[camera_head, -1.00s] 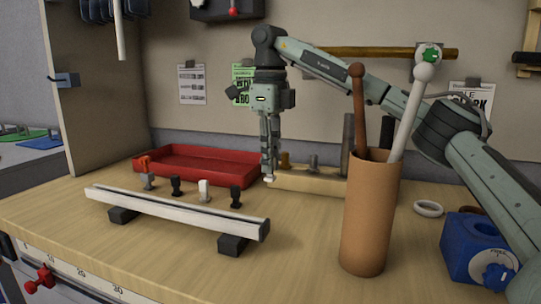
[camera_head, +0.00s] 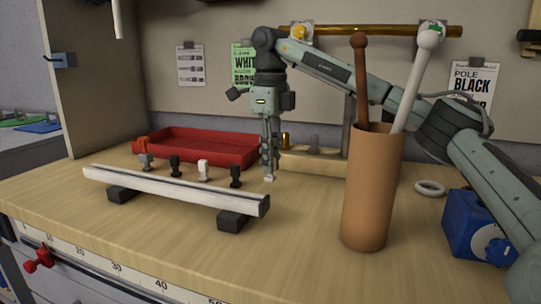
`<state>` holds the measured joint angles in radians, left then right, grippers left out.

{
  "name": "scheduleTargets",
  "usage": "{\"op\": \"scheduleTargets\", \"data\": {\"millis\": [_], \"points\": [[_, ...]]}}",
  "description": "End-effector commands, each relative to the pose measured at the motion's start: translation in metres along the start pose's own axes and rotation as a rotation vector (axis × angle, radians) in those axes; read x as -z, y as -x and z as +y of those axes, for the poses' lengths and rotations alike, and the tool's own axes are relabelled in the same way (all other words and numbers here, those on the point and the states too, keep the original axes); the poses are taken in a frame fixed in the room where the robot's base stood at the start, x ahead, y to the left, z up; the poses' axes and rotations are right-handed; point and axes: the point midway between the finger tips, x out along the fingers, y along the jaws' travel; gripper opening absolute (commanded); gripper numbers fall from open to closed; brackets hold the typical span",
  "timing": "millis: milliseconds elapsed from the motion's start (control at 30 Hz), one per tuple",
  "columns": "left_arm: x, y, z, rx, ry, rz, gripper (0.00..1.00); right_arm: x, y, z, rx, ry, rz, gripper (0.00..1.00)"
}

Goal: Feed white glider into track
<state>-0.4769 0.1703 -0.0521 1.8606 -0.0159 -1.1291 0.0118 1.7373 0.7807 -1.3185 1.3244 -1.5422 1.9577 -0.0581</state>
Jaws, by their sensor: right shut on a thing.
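The white track (camera_head: 180,189) is a long rail raised on two dark feet, its right end nearest me. My right gripper (camera_head: 269,170) is shut on a small whitish piece (camera_head: 268,178), probably a white glider; the fingers hide most of it. It is just behind the track's right end in the picture and apart from it. Behind the track stand a white glider (camera_head: 204,170), black gliders (camera_head: 175,166) (camera_head: 235,176) and an orange-and-grey glider (camera_head: 145,155). My left gripper is not in view.
A red tray (camera_head: 205,137) lies behind the gliders. A pale wooden block (camera_head: 310,163) with pegs stands behind my right gripper. A tall brown cylinder (camera_head: 370,195) holds brown and white poles. A white ring (camera_head: 429,188) and blue box (camera_head: 470,226) are right. The front tabletop is clear.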

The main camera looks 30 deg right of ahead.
Motion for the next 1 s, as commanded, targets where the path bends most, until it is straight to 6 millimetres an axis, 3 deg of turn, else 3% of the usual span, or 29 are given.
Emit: {"op": "scheduleTargets", "data": {"millis": [500, 867, 900, 1000], "points": [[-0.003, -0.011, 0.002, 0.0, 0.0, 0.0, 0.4, 0.0, -0.026, 0.0, 0.0, 0.001, 0.0, 0.01], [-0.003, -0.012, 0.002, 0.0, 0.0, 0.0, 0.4, 0.0, -0.029, 0.0, 0.0, 0.001, -0.001, 0.01], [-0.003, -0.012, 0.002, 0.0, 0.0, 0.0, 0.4, 0.0, -0.029, 0.0, 0.0, 0.001, -0.001, 0.18], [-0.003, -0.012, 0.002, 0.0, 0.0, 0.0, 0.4, 0.0, -0.029, 0.0, 0.0, 0.001, -0.001, 0.3]]}}
